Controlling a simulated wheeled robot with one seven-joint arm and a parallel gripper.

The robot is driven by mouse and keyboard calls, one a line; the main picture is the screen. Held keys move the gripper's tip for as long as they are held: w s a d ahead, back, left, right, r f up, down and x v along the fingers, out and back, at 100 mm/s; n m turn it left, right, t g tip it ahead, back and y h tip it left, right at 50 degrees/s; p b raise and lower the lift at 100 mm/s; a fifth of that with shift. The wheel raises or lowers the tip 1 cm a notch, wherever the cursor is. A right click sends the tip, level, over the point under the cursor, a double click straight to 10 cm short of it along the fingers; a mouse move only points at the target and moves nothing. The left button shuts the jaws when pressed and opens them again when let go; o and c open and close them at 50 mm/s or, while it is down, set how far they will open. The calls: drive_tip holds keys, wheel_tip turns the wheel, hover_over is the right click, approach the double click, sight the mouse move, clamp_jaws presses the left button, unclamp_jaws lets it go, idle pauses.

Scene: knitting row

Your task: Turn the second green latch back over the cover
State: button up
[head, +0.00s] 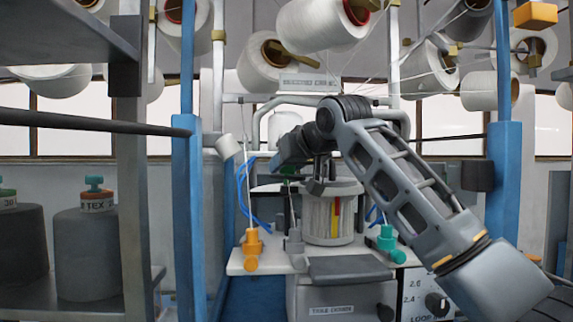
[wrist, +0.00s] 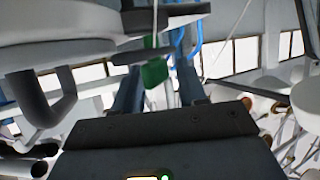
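A small green latch (wrist: 155,66) shows in the wrist view, ahead of and between the two dark fingers of my gripper (wrist: 157,88). The fingers stand apart, and I see nothing clamped between them; whether either touches the latch cannot be told. In the head view my gripper is up at the knitting head, and its fingertips are hard to make out behind my arm.
An orange fitting (head: 252,243) and a teal fitting (head: 387,240) flank the cylinder on the white table (head: 236,262). Blue posts (head: 187,200) stand either side. Blue hoses (wrist: 193,38) and thin yarns run close by. A rounded grey part (wrist: 55,45) fills the wrist view's upper left.

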clamp_jaws()
drive_tip(key=shift+a, duration=0.15)
idle(1.2)
drive_tip(key=shift+o, duration=1)
unclamp_jaws()
drive_tip(key=b+v, duration=0.2)
drive_tip(key=v, duration=0.6)
drive_tip(key=shift+c, duration=0.5)
